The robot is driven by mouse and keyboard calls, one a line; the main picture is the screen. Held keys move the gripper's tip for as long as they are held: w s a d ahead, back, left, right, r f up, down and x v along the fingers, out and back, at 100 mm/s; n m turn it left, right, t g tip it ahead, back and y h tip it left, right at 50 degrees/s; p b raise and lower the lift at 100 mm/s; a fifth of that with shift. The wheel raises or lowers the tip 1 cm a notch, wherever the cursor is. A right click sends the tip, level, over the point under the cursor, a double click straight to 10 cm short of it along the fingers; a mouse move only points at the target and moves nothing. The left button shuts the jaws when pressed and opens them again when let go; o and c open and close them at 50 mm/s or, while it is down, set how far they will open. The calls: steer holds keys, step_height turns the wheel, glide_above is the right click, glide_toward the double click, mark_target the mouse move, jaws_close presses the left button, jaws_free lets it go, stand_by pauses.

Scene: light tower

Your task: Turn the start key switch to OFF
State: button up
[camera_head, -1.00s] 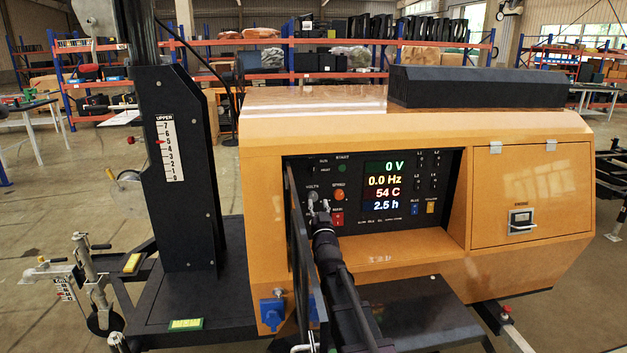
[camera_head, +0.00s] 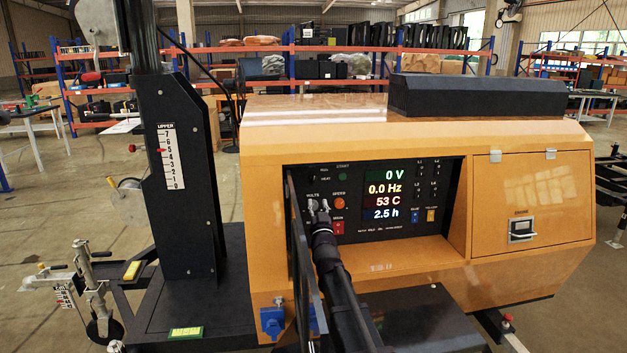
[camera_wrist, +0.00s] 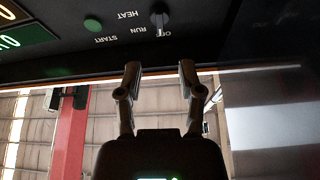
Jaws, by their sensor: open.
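The start key switch (camera_wrist: 160,15) is a dark knob at the top of the wrist view, where the panel appears upside down. Its handle stands roughly upright in the picture, its lower end close to the OFF label; I cannot tell which end is the pointer. RUN and HEAT labels lie to its left. My gripper (camera_wrist: 159,76) is open and empty, its fingertips below the switch in that picture and apart from it. In the head view my gripper (camera_head: 318,207) is in front of the left part of the control panel (camera_head: 400,226); the switch is not clear there.
A green START button (camera_wrist: 93,22) sits beside the switch; it also shows in the head view (camera_head: 342,177). An orange knob (camera_head: 339,203) and a red switch (camera_head: 338,228) are close to my gripper. The panel is recessed in the orange housing (camera_head: 400,268).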

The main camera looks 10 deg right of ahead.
mark_target(314, 181)
steer(key=p+x, duration=0.3)
steer(key=x, duration=0.7)
steer(key=shift+w+r+p, duration=0.1)
steer(key=shift+w+p, duration=0.2)
steer(key=shift+p, duration=0.05)
jaws_close()
steer(key=shift+d+n+y, duration=0.1)
steer(key=shift+n+y, duration=0.3)
steer(key=shift+n, duration=0.5)
jaws_free()
steer(key=shift+m+h, duration=0.4)
steer(key=shift+m, duration=0.5)
